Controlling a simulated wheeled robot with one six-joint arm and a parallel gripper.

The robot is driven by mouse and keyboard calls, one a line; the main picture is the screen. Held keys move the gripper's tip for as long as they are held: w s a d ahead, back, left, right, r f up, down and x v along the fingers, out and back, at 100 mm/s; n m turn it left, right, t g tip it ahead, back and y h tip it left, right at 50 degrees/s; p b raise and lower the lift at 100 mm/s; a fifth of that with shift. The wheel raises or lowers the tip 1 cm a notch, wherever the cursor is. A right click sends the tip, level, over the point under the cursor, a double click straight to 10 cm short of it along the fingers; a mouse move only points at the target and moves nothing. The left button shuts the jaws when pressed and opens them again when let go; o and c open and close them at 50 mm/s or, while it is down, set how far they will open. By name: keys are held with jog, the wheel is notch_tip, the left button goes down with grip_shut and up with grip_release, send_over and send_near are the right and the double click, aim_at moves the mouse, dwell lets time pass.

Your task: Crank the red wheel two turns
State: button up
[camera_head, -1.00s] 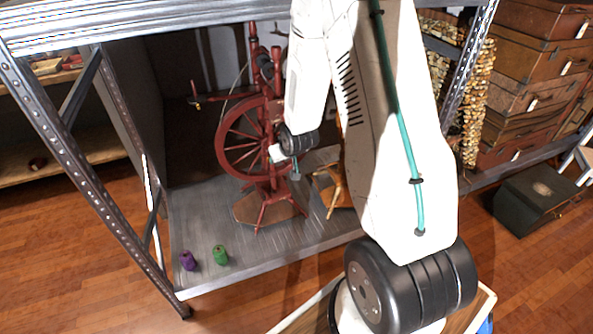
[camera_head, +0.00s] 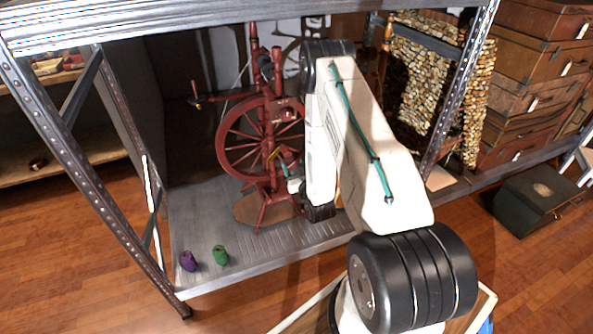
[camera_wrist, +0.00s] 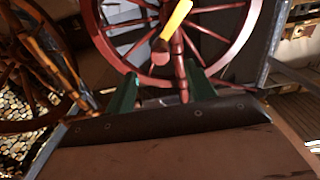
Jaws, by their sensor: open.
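The red wheel (camera_head: 219,146) is the large spoked wheel of a red spinning wheel standing on the grey shelf. It also shows in the wrist view (camera_wrist: 238,50), upper middle. A yellow bar (camera_wrist: 178,18) with a reddish-brown end (camera_wrist: 160,52) crosses the spokes there; a small yellow part (camera_head: 272,155) shows near the hub in the head view. My gripper (camera_head: 284,162) is close to the wheel's lower right. In the wrist view my gripper's green fingers (camera_wrist: 161,90) are apart, with nothing between them. The bar's end appears just above the gap; contact cannot be told.
A purple spool (camera_head: 188,261) and a green spool (camera_head: 220,255) stand at the shelf's front left. A metal shelf post (camera_head: 75,140) rises on the left. A brown wooden wheel (camera_wrist: 22,75) is at left in the wrist view. Suitcases (camera_head: 530,75) are stacked at right.

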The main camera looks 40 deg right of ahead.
aim_at(288, 155)
jog(key=x, duration=0.9)
jog(key=shift+w, duration=0.1)
jog(key=c, duration=0.8)
jog(key=shift+c, duration=0.2)
jog(key=shift+c, duration=0.8)
